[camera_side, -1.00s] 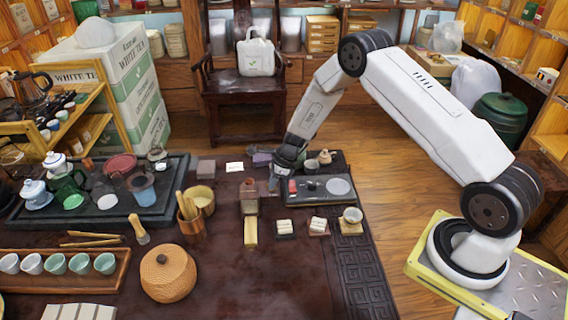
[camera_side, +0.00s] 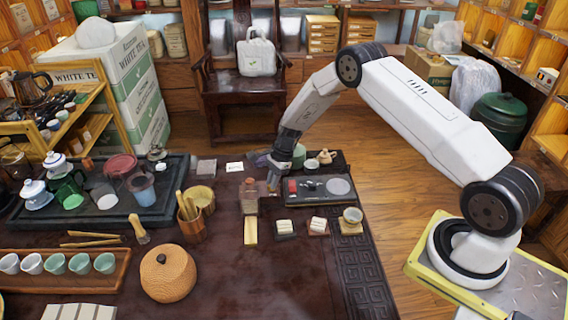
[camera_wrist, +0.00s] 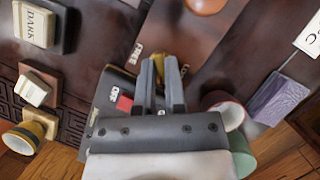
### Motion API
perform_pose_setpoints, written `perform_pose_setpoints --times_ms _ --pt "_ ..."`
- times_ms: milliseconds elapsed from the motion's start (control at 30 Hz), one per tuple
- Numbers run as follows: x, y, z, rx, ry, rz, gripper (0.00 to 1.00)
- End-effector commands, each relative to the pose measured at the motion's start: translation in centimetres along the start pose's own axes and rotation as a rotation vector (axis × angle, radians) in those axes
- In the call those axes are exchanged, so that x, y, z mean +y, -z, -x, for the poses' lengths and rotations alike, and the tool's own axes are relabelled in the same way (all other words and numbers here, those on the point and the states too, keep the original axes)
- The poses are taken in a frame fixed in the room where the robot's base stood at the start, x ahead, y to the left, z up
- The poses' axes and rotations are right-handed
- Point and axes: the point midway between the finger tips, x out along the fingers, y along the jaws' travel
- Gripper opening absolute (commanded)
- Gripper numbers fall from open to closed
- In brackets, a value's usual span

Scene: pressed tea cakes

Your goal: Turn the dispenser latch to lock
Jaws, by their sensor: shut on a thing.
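The dispenser (camera_side: 249,195), a brownish upright body with a pale yellow piece in front of it, stands near the middle of the dark table. My gripper (camera_side: 272,186) points down just right of it, at the left end of a dark panel (camera_side: 312,190). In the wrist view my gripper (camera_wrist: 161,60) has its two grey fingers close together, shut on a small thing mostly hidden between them. A white "FREE" label (camera_wrist: 136,53) lies just left of the fingertips. A red block (camera_wrist: 124,103) with a white label sits left of the fingers. The latch's exact angle cannot be told.
Small tea blocks (camera_side: 285,227) and a bowl on a stand (camera_side: 352,216) sit in front of the panel. A green cup (camera_side: 298,156), a small jug (camera_side: 326,156) and a purple block (camera_wrist: 279,99) are close to the gripper. Open dark tabletop (camera_side: 285,275) lies at the front.

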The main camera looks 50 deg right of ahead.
Motion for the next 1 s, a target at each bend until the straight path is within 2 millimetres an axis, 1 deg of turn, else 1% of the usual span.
perform_pose_setpoints --times_ms 700,1000 --pt "-0.38 -0.04 -0.03 0.001 -0.258 0.625 0.0" --pt "-0.46 -0.12 -0.03 0.001 -0.34 0.82 0.0"
